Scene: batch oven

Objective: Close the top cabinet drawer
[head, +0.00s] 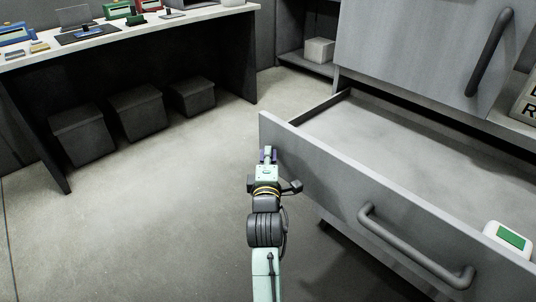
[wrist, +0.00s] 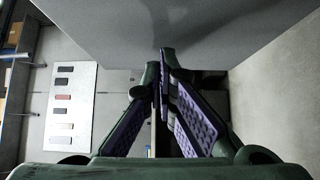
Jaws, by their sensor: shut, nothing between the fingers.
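The top cabinet drawer (head: 310,165) is pulled out, on the right of the head view. It has a grey front with a dark bar handle (head: 415,250). Its inside is visible, with a white device with a green screen (head: 508,240) in the near right part. My gripper (head: 267,156) is at the left end of the drawer front. In the wrist view, my gripper (wrist: 165,62) is shut and empty, its purple-padded fingertips together close to a large grey panel (wrist: 190,30). I cannot tell whether they touch it.
A grey cabinet door (head: 420,45) with a dark handle stands above the drawer. A white-topped table (head: 130,28) with several small items is at the upper left, with dark boxes (head: 137,112) under it. The floor (head: 150,220) on the left is clear.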

